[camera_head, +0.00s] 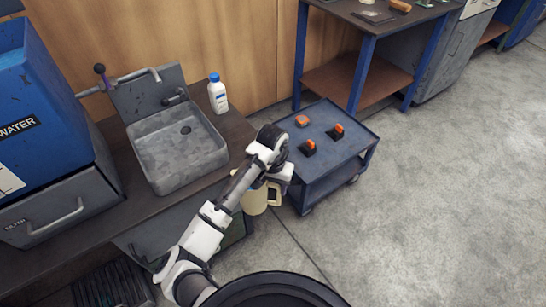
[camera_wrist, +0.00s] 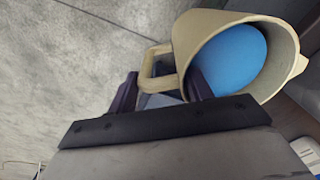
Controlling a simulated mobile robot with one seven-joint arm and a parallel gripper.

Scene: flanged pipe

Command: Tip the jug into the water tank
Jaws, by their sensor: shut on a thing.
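The cream jug (camera_head: 255,201) hangs below my gripper (camera_head: 274,182), beyond the worktop's right edge and above the floor. In the wrist view the jug (camera_wrist: 205,27) shows its open mouth, with blue water (camera_wrist: 228,62) inside. My gripper (camera_wrist: 165,90) is shut on the jug's handle (camera_wrist: 158,64). Part of the jug is hidden behind my arm in the head view. The blue water tank (camera_head: 38,100), marked WATER, stands at the far left on the worktop, well apart from the jug. Its top is partly cut off by the frame.
A grey sink (camera_head: 178,150) with a tap and a white bottle (camera_head: 217,95) with a blue cap sit on the worktop between tank and jug. A blue-grey cart (camera_head: 322,165) with small orange-and-black items stands just right of my gripper. Open floor (camera_head: 430,200) lies right.

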